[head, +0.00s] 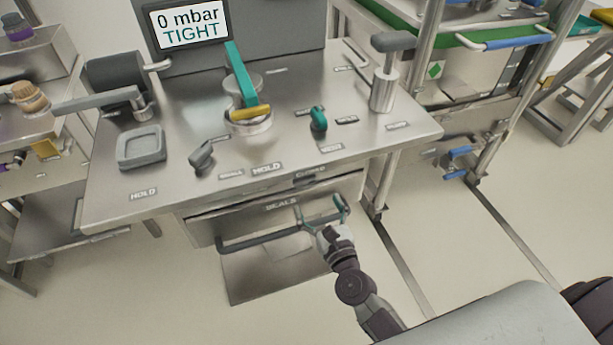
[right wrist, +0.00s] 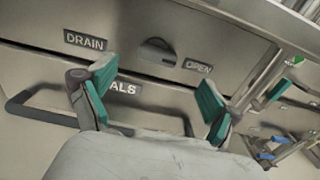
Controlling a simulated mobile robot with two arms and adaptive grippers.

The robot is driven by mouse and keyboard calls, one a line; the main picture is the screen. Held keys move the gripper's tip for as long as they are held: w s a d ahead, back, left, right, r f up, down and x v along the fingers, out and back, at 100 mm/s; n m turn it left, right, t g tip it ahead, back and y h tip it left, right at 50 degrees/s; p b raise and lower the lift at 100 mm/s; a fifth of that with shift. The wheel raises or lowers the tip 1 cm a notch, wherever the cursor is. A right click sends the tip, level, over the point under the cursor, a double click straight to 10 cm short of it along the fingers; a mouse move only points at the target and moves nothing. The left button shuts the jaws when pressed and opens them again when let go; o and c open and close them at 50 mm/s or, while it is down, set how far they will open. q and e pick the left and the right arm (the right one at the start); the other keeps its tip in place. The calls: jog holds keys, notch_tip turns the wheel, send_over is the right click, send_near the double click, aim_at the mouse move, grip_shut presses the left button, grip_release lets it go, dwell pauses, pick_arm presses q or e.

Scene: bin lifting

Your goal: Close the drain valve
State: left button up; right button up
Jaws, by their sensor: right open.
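The drain valve is a small dark knob (right wrist: 157,52) on the bench's front panel, between a DRAIN label (right wrist: 85,40) and an OPEN label (right wrist: 198,66). Its ridge lies roughly along the line of the labels, but its exact setting is hard to read. In the head view only a dark bit of the knob (head: 306,181) shows under the worktop edge. My right gripper (head: 324,212) is open and empty in front of the drawer; its teal fingertips (right wrist: 157,90) are apart, just below the knob. My left gripper is out of view.
A drawer labelled SEALS (head: 282,206) with a long dark bar handle (head: 265,240) is beneath the knob, close to my right fingers. The worktop (head: 290,140) overhangs above it. A screen (head: 188,24) reads 0 mbar TIGHT. A rack with blue handles (head: 458,153) stands at right.

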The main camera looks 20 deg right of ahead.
aim_at(306, 182)
jog(key=w, duration=0.8)
jog(key=shift+a, duration=0.2)
jog(key=shift+w, duration=0.5)
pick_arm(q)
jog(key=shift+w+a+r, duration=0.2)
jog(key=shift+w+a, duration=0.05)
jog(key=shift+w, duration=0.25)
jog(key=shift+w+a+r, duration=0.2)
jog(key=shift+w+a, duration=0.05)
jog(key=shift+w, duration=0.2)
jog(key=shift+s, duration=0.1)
pick_arm(e)
jog(key=shift+c, duration=0.8)
jog(key=c, duration=1)
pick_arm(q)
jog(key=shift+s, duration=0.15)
